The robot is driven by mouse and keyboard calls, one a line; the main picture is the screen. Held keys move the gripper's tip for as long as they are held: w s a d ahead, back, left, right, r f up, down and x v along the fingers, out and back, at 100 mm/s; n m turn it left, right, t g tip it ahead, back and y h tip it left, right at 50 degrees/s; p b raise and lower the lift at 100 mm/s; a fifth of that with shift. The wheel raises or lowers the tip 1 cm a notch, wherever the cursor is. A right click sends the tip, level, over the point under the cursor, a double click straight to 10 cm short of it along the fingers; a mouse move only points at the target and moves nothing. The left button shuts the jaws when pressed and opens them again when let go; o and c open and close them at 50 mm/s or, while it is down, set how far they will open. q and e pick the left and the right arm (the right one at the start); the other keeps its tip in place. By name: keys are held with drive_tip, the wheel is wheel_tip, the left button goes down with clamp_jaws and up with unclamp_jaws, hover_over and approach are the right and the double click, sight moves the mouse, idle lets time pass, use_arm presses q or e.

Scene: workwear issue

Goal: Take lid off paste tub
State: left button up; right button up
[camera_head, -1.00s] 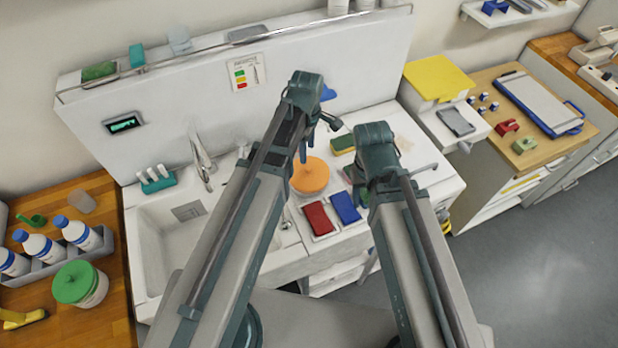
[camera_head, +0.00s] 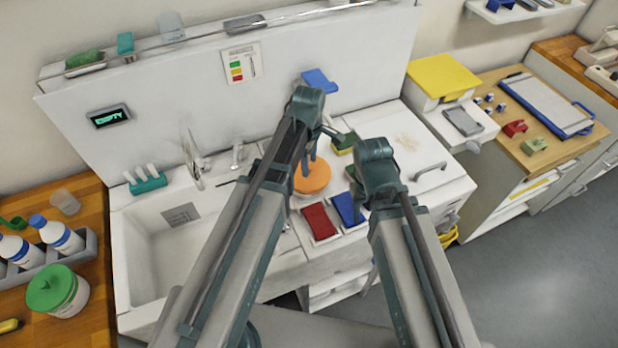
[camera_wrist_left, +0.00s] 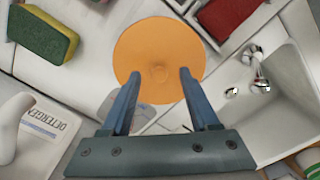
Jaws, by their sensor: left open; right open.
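A round orange lid (camera_head: 312,176) sits on the white counter right of the sink, partly behind my left gripper (camera_head: 309,156). The tub body under this lid is hidden. A white tub with a green lid (camera_head: 52,288) stands on the wooden counter at far left. My right gripper (camera_head: 358,190) is open over the counter, its fingertips mostly hidden.
Red (camera_head: 318,221) and blue (camera_head: 349,208) cloths lie in trays in front of the orange lid. A green-yellow sponge (camera_wrist_left: 43,34) and a detergent bottle (camera_wrist_left: 18,125) are close by. The sink (camera_head: 160,240) is to the left.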

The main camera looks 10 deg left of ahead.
use_arm(q)
drive_tip(key=shift+f+b, duration=0.35)
drive_tip(key=shift+f, duration=0.45)
use_arm(e)
drive_tip(key=shift+f, duration=0.8)
use_arm(q)
drive_tip(key=shift+r, duration=0.1)
use_arm(e)
drive_tip(key=shift+r, duration=0.1)
use_arm(q)
clamp_jaws()
drive_tip(key=shift+r, duration=0.1)
use_arm(e)
drive_tip(key=shift+r, duration=0.15)
use_arm(q)
wheel_tip(320, 180, up, 10)
drive_tip(key=p, duration=1)
use_arm(e)
wheel_tip(320, 180, up, 10)
